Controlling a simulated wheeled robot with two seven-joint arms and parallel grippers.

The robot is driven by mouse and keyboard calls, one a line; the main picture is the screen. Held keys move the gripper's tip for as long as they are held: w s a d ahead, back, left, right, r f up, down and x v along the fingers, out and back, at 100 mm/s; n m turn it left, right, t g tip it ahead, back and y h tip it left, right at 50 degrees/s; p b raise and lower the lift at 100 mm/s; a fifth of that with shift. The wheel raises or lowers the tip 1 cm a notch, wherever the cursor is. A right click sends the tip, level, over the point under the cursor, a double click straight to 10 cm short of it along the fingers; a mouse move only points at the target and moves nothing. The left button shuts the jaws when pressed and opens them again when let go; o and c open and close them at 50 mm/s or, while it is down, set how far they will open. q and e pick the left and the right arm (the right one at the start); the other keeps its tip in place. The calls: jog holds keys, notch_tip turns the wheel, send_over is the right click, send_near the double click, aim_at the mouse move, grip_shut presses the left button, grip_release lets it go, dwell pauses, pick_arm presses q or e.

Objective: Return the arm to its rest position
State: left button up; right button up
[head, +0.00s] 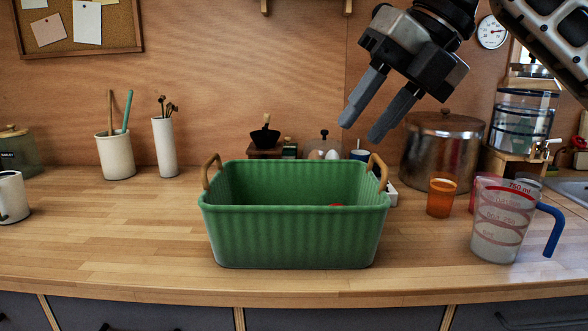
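My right gripper (367,121) hangs in the air at the upper right, its arm coming in from the top right corner. Its two grey fingers point down and left and stand apart, with nothing seen between them. It appears above and behind the right handle of a green ribbed basket (295,238), clear of it. My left gripper is not in view.
The basket stands on the wooden counter (120,235) with a bit of something red inside. Utensil holders (116,155) stand at the back left. The front left counter is clear.

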jog(key=s+a+f+n+g+y, duration=0.1)
jog(key=s+a+f+g+y, duration=0.25)
jog(key=a+f+y, duration=0.2)
jog(key=s+a+f+g+y, duration=0.2)
jog(key=a+f+g+y, duration=0.2)
jog(key=a+y, duration=0.25)
jog(key=w+d+f+m+t+h, duration=0.2)
jog(key=d+f+m+t+h, duration=0.25)
jog(key=f+m+t, duration=0.9)
jog(key=w+d+f+m+t+h, duration=0.25)
jog(key=d+f+m+t, duration=0.2)
jog(key=m+t, duration=1)
pick_arm(q)
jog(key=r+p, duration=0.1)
jog(key=p, duration=0.1)
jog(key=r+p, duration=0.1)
jog(key=p, duration=0.1)
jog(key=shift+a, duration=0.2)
pick_arm(e)
jog(key=s+d+f+m+g+h, duration=0.3)
jog(key=s+d+f+m+g, duration=0.1)
jog(key=s+f, duration=0.3)
jog(key=s+d+f+m+g+h, duration=0.3)
jog(key=s+f+g, duration=0.4)
jog(key=f, duration=0.4)
jog(key=s+m+h, duration=0.1)
jog(key=m, duration=0.1)
jog(key=shift+s+d+f+m+h, duration=0.2)
jog(key=shift+s+d+m+h, duration=0.1)
jog(key=shift+d+m, duration=0.1)
